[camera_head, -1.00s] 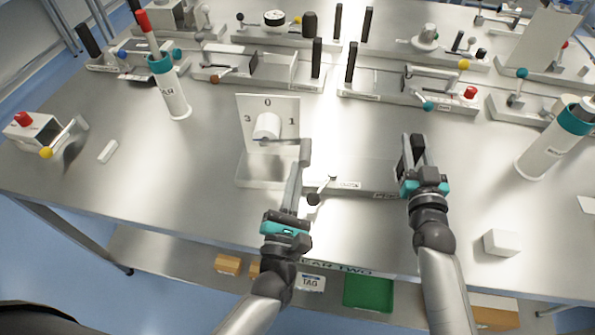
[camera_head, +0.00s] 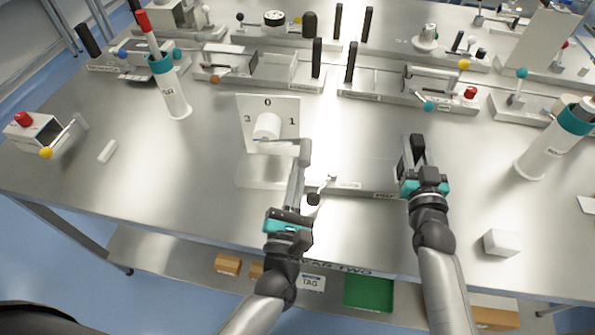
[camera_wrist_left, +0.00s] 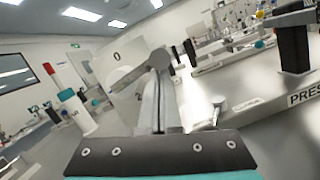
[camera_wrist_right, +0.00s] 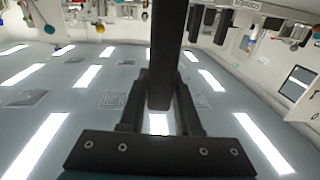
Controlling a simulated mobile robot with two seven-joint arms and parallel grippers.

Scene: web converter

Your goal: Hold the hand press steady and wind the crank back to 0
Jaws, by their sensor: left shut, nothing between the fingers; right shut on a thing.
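A white upright dial plate (camera_head: 250,112) marked 0, 1 and 3 in the head view carries a white hub (camera_head: 267,127). A grey crank arm (camera_head: 284,140) reaches right from the hub, below the 1. My left gripper (camera_head: 304,150) is shut and empty, its fingertips at the crank arm's outer end; whether they touch is unclear. The plate shows 0 and 2 in the left wrist view (camera_wrist_left: 118,60). My right gripper (camera_head: 412,150) is shut on the dark upright post (camera_wrist_right: 166,50) of the hand press, whose base (camera_head: 383,195) is labelled PRESS in the left wrist view.
A white block (camera_head: 501,242) lies on the right. A white cylinder with a teal band (camera_head: 545,145) stands far right; another (camera_head: 172,90) stands left. Several fixtures line the back. The front table edge is clear.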

